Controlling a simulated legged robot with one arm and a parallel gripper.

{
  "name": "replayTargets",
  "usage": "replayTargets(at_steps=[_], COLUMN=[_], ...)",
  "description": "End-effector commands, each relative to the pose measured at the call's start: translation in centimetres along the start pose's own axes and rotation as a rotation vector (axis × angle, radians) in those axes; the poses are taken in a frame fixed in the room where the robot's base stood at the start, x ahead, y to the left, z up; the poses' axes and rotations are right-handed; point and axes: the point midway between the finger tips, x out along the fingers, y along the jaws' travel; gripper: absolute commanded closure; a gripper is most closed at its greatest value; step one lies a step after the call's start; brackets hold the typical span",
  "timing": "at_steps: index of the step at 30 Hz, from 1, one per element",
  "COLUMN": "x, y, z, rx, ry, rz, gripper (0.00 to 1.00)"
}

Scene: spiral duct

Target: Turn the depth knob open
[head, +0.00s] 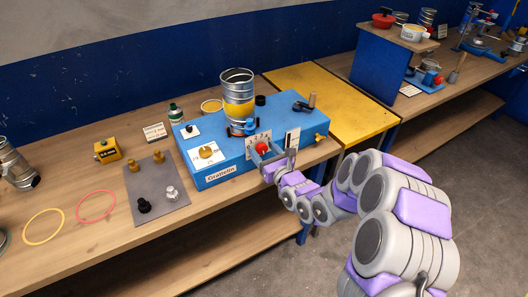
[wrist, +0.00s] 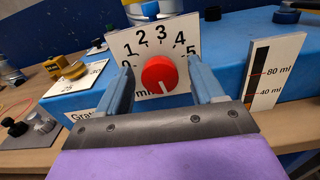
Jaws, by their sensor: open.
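A red round knob (wrist: 159,74) sits on a white dial plate (wrist: 130,47) marked 0 to 5, on the front of a blue box. A white line on the knob points down, slightly right. I take it as the depth knob; the unit text is partly hidden. My gripper (wrist: 161,72) is open, with one blue-grey finger on each side of the knob. A gap shows between knob and fingers, so no grip is visible. In the head view, the red knob (head: 262,147) is just beyond my gripper (head: 272,163).
The blue box (head: 215,171) carries a metal can with a yellow band (head: 238,105) and a brass knob (head: 207,152). A level scale (wrist: 273,72) stands right of the dial. A grey mat (head: 157,189) with small knobs lies left.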

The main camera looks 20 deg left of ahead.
Motion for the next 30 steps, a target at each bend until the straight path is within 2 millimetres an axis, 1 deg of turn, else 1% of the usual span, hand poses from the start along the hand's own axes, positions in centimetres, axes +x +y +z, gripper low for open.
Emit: replayTargets(at_steps=[1, 2, 18, 19, 30], x=[-0.01, -0.01, -0.01, -0.01, 0.47], y=[0.00, 0.00, 0.00, 0.00, 0.41], z=[-0.01, -0.01, -0.05, -0.05, 0.69], rx=[0.000, 0.000, 0.000, 0.000, 0.045], ry=[0.000, 0.000, 0.001, 0.001, -0.006], rz=[0.000, 0.000, 0.000, 0.000, 0.008], gripper=[0.33, 0.36, 0.87, 0.89, 0.89])
